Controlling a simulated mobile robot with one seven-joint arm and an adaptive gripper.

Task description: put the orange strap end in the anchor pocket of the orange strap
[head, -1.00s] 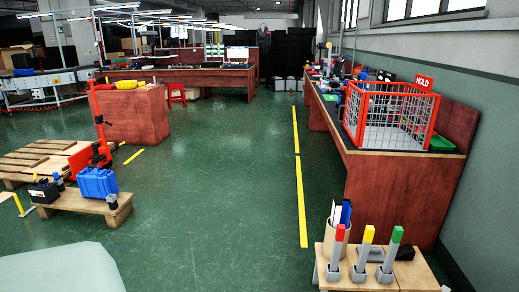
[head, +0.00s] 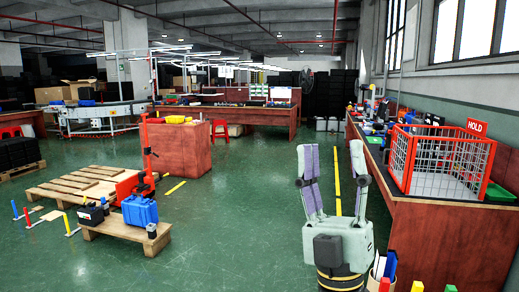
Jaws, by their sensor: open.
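My gripper (head: 332,152) stands upright in the right half of the head view, its two fingers spread apart with nothing between them. I cannot pick out a clearly orange strap end or its anchor pocket. At the bottom edge, a red or orange-red tip (head: 384,285), a yellow tip (head: 417,287) and a green tip (head: 448,288) show; their lower parts are cut off by the frame. At the far left, small blue (head: 14,210), red (head: 27,216) and yellow (head: 67,222) upright pieces stand near the floor, too small to identify. My gripper is apart from all of these.
A low wooden bench (head: 120,238) holds a blue case (head: 139,210), beside a pallet (head: 75,186) and a red upright stand (head: 147,155). A red-framed wire cage (head: 440,163) stands on the right workbench (head: 440,230). The green floor (head: 235,235) between is clear.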

